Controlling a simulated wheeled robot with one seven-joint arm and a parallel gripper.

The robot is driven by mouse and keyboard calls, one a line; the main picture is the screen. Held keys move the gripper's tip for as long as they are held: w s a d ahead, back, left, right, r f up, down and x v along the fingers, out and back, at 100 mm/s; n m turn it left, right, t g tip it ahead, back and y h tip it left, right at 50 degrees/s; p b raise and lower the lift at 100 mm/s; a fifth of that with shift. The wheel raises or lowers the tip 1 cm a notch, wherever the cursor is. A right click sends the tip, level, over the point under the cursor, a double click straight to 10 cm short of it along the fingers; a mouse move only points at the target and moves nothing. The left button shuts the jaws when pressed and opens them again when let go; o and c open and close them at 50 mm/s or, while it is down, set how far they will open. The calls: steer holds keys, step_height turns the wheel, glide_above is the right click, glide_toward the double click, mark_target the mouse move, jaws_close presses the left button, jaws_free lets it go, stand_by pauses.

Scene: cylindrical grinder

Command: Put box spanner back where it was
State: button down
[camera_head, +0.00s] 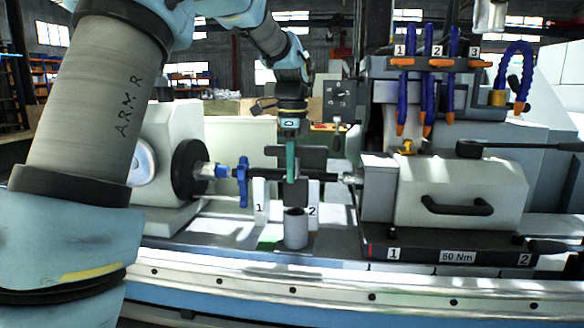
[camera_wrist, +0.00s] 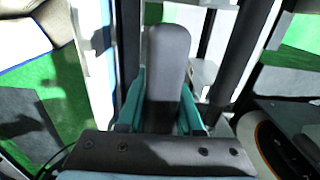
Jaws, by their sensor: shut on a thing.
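My gripper (camera_head: 291,170) points straight down in the head view, with its teal fingers in front of the dark parts at the middle of the machine. In the wrist view, the teal fingers of my gripper (camera_wrist: 163,98) are shut on a dark grey, round-ended bar, which I take to be the box spanner (camera_wrist: 168,60). Its lower end cannot be told apart from the dark parts behind it in the head view. A grey, open-topped cylinder (camera_head: 295,230) stands upright on the machine bed below my gripper. I cannot tell whether the spanner touches it.
White plates marked 1 (camera_head: 260,203) and 2 (camera_head: 312,203) stand close to the cylinder. A blue clamp (camera_head: 242,182) and a dark chuck (camera_head: 188,171) are to the left. The tailstock (camera_head: 460,190) is to the right. Blue hoses (camera_head: 427,95) hang above it.

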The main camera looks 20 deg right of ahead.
steer(key=shift+f, duration=0.15)
steer(key=c, duration=0.6)
jaws_free()
steer(key=shift+o, duration=0.2)
step_height(320, 180, up, 12)
steer(key=shift+r+b, duration=0.2)
steer(key=shift+b, duration=0.3)
